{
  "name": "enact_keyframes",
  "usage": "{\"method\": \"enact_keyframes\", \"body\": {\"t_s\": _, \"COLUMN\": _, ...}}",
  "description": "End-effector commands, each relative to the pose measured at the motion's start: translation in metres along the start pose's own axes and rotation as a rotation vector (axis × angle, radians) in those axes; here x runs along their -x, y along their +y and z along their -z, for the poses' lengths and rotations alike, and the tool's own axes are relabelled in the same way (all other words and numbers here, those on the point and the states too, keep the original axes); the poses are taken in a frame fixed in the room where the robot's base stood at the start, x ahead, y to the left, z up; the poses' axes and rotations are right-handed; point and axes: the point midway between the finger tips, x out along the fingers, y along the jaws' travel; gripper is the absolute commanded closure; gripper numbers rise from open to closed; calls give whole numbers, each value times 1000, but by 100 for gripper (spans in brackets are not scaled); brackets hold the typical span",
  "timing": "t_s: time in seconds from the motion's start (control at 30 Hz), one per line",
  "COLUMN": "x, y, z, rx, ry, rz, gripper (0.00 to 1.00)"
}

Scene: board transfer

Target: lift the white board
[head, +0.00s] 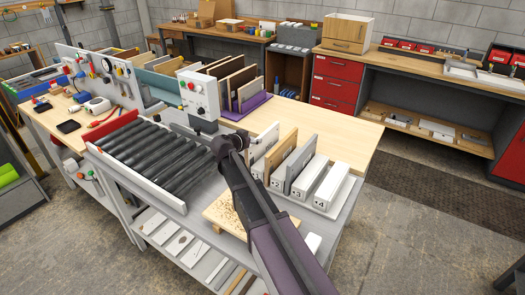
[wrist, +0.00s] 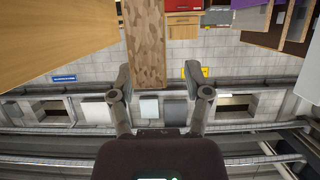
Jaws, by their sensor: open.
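A pale, whitish upright board (head: 264,140) stands at the left end of the numbered rack in the head view, partly hidden by my arm; I take it for the white board. A brown speckled board (head: 281,149) and a grey board (head: 300,160) stand to its right. In the wrist view my gripper (wrist: 158,76) is open, with a finger on each side and nothing clearly held. A speckled brown board (wrist: 146,40) lies ahead, in line with the gap; I cannot tell its distance. In the head view the fingers cannot be made out clearly. The white board is not clearly identifiable in the wrist view.
Black rollers (head: 160,155) lie left of my arm. A control box (head: 199,93) stands behind it. A purple rack (head: 246,106) of boards is farther back. The wooden tabletop (head: 340,135) behind the numbered rack is clear. A speckled panel (head: 228,214) lies at the front.

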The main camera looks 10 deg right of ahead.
Motion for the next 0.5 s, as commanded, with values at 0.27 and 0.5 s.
{"method": "enact_keyframes", "body": {"t_s": 0.27, "x": -34, "y": 2, "z": -2, "rx": 1, "ry": 0, "rz": -1, "gripper": 37}}
{"method": "enact_keyframes", "body": {"t_s": 0.5, "x": -41, "y": 3, "z": 0, "rx": 0, "ry": 0, "rz": 0, "gripper": 37}}
